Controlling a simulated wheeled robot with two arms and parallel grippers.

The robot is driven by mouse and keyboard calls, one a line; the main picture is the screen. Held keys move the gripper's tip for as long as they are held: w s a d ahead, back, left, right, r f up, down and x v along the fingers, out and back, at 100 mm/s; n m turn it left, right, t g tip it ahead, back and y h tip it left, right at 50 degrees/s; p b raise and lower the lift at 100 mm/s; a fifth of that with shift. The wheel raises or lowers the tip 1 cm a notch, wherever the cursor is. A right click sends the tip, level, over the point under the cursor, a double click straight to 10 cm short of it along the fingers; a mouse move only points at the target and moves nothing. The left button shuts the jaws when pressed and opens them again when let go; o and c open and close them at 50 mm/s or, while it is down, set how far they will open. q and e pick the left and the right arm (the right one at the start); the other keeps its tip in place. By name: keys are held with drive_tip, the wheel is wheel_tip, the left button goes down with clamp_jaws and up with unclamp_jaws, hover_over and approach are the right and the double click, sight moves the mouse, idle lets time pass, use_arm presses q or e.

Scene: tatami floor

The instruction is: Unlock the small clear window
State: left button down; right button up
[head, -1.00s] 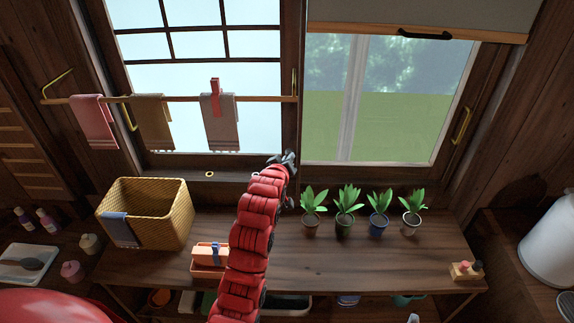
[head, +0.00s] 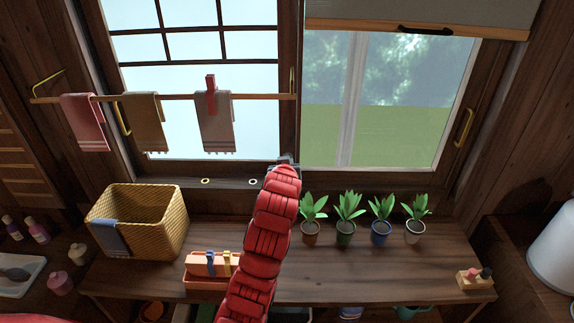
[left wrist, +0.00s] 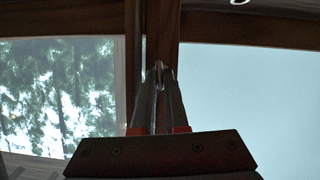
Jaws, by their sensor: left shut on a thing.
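The small clear window (head: 420,80) is the right pane in the head view, with trees and green behind it. A dark wooden post (head: 290,60) separates it from the frosted gridded window (head: 190,70). My left gripper (head: 286,161) is at the foot of this post, mostly hidden behind my red wrist. In the left wrist view its two fingers (left wrist: 158,75) are close together against the dark frame, shut on a small metal piece (left wrist: 158,66), seemingly the window lock. The lock's shape and position are mostly hidden. My right gripper is not in view.
Several potted plants (head: 346,212) stand on the wooden shelf (head: 370,270) just right of my arm. A wicker basket (head: 160,220) and an orange box (head: 208,264) are to the left. A rail with towels (head: 147,120) hangs before the frosted window. A blind (head: 430,15) covers the clear window's top.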

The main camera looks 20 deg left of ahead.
use_arm(q)
drive_tip(key=shift+f, duration=0.1)
drive_tip(key=c, duration=0.9)
unclamp_jaws()
drive_tip(key=shift+c, duration=0.2)
